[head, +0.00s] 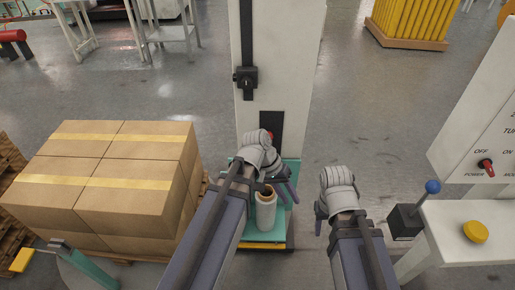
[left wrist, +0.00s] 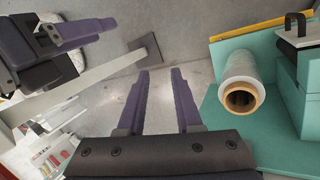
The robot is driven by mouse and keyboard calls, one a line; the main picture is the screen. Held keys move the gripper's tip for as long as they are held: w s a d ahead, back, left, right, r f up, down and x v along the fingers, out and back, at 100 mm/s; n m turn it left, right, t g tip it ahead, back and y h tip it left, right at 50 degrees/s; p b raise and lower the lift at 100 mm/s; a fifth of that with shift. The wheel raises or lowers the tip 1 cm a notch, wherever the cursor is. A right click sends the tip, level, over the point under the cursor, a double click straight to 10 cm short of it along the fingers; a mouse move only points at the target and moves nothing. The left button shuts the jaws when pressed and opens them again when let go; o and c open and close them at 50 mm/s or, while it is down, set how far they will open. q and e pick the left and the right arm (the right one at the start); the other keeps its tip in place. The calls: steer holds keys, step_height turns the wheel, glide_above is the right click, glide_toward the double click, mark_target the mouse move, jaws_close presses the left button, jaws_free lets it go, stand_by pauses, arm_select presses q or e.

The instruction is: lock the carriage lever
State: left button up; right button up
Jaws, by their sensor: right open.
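The teal carriage carries an upright film roll (head: 265,210), also seen in the left wrist view (left wrist: 243,83). I cannot clearly make out a carriage lever. A small red knob (head: 270,134) shows just behind my left wrist, and a black handle (left wrist: 292,27) stands on the teal box (left wrist: 300,85) in the left wrist view; I cannot tell whether either is the lever. My left gripper (head: 286,192) is beside the roll, open and empty; its fingers (left wrist: 162,80) point at bare floor. My right gripper (head: 321,218) is open and empty, right of the carriage.
The white column (head: 280,55) with a black box (head: 246,79) rises behind the carriage. Stacked cartons (head: 110,185) stand left. At right are a control panel (head: 487,145), a blue-knobbed lever (head: 432,187) and a yellow button (head: 475,232).

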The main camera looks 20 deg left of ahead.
arm_select(q)
steer(key=w+a+n+t+h+b, duration=0.1)
steer(key=w, duration=0.1)
steer(key=w+a+t+h+b, duration=0.1)
steer(key=w+a+h+b, duration=0.1)
steer(key=w+a+n+h+b, duration=0.1)
steer(key=w+a+b, duration=0.1)
steer(key=shift+a+f+n+t, duration=0.15)
steer(key=shift+f+n+t, duration=0.15)
steer(key=shift+f+t, duration=0.1)
steer(key=c, duration=0.4)
steer(key=w+a+h+b, duration=0.1)
steer(key=a+r+n+t+b, duration=0.1)
steer(key=a, duration=0.1)
steer(key=w+a+t+h+b, duration=0.1)
steer(key=a, duration=0.1)
steer(key=shift+w+r+h, duration=0.25)
steer(key=shift+w+h, duration=0.05)
jaws_close()
steer(key=a+r+n+t+h+b, duration=0.1)
steer(key=a+r+t+b, duration=0.1)
steer(key=a, duration=0.4)
steer(key=w+a+r+n+t+h+b, duration=0.1)
steer(key=a+r+n+t+b, duration=0.1)
steer(key=a, duration=0.5)
steer(key=shift+w+a+r+t+h+b, duration=0.25)
steer(key=shift+r+t, duration=0.3)
steer(key=shift+t, duration=0.65)
steer(key=shift+d, duration=0.1)
